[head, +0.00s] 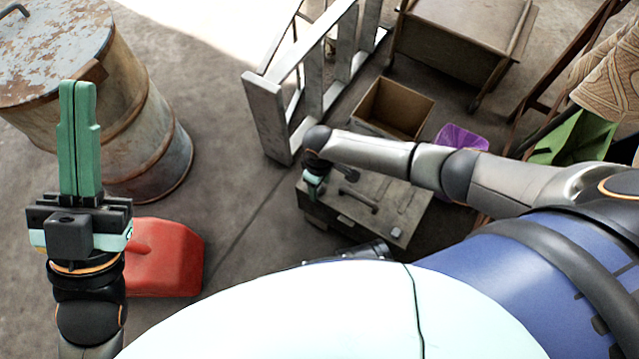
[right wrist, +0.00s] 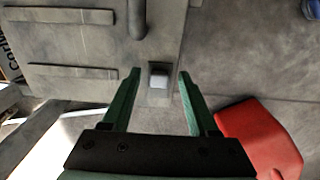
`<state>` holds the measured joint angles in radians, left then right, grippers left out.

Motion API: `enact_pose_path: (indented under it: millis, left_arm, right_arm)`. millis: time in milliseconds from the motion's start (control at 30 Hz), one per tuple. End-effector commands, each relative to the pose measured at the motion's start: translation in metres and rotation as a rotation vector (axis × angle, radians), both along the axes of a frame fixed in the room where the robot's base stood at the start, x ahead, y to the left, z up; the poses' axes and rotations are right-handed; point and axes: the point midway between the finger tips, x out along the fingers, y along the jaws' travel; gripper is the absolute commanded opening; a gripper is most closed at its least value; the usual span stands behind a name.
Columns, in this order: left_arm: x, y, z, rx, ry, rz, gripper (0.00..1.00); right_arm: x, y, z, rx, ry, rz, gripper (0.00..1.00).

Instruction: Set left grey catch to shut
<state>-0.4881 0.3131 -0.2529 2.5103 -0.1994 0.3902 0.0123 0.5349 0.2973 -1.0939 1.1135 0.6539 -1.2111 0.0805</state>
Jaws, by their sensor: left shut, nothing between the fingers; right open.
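A grey case (head: 390,205) with a dark bar handle (head: 358,200) lies on the floor below my right arm. One small pale grey catch (head: 396,232) shows at its right end in the head view. In the right wrist view a pale grey catch (right wrist: 158,80) on the case edge appears between the tips of my open right gripper (right wrist: 158,74). I cannot tell whether the fingers touch it. In the head view my right gripper (head: 313,184) is at the case's left end, mostly hiding that end. My left gripper (head: 80,90) is shut and empty, raised at the left.
A red can (head: 175,257) lies below my left gripper; a rusty drum (head: 140,120) stands behind it. A metal ladder frame (head: 268,115), an open cardboard box (head: 400,105) and a purple bin (head: 460,137) stand beyond the case. Floor between drum and case is clear.

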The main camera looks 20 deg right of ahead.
Motion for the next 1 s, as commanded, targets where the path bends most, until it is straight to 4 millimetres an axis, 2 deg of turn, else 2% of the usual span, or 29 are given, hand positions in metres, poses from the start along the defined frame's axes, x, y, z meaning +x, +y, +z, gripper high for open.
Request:
enact_pose_path:
  millis: [167, 267, 500, 700, 833, 1000]
  left_arm:
    - [0.000, 0.000, 0.004, -0.001, 0.002, -0.001, 0.00]
    - [0.000, 0.000, 0.014, -0.007, 0.002, -0.003, 0.00]
    - [-0.001, 0.003, 0.050, -0.021, -0.012, -0.005, 0.00]
    - [-0.003, 0.005, 0.074, -0.002, -0.048, 0.021, 0.00]
    - [-0.003, 0.008, 0.080, 0.006, -0.057, 0.040, 0.00]
    - [-0.003, 0.009, 0.080, 0.013, -0.056, 0.047, 0.00]
  right_arm:
    - [0.001, 0.001, 0.007, 0.001, -0.002, 0.000, 0.60]
    - [0.000, 0.000, 0.020, 0.001, -0.001, 0.000, 0.60]
    - [0.000, 0.000, 0.072, 0.001, -0.002, 0.000, 0.60]
    - [0.000, 0.000, 0.108, -0.001, -0.001, 0.000, 0.60]
    - [0.000, 0.000, 0.121, 0.000, 0.000, 0.000, 0.60]
    - [0.000, 0.000, 0.126, 0.000, 0.000, 0.000, 0.60]
